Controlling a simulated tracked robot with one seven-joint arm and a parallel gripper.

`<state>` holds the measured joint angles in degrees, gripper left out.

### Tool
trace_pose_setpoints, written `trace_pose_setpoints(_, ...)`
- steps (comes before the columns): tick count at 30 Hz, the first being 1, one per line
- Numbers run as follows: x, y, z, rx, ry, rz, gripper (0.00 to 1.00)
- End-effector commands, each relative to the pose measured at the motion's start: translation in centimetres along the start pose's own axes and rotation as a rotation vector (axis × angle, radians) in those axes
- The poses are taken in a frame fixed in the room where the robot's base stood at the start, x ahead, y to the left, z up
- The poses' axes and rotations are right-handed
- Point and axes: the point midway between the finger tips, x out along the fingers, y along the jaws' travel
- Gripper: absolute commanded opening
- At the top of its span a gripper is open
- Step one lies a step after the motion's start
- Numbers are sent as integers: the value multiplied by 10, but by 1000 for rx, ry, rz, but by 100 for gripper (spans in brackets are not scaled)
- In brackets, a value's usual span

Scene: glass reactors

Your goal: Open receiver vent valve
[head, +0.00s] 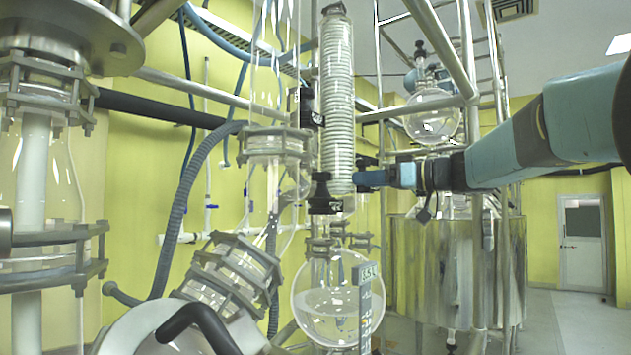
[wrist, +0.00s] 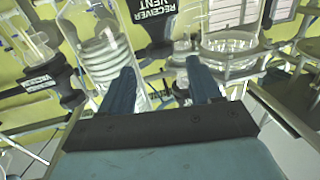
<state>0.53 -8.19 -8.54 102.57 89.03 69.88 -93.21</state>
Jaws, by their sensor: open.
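My gripper (head: 362,178) is in front of the glass reactor in the head view, its blue fingers beside the lower end of the coiled condenser (head: 337,105). In the wrist view my gripper (wrist: 158,72) is open, with nothing between its fingers. A black part with white letters reading "RECEIVER VENT" (wrist: 152,22) is beyond the fingertips near the top, apart from them and turned over in the picture. Its upper part is cut off. In the head view a black valve (head: 321,188) is just left of the fingertips; I cannot tell whether it is the labelled one.
A round receiver flask (head: 338,305) hangs below the gripper. The condenser coil (wrist: 100,60) and another black fitting (wrist: 48,82) are left of the fingers in the wrist view. Glass columns and metal rails (head: 420,105) crowd the space. Open floor (head: 572,318) is at right.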

Motion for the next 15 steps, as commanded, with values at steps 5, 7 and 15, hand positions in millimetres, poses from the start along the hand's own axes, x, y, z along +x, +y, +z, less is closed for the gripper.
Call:
trace_pose_setpoints(5,10,4,-6,-20,26,-3,63)
trace_pose_setpoints(7,18,4,-6,-20,25,-4,63)
trace_pose_setpoints(15,64,4,-7,-19,23,-4,63)
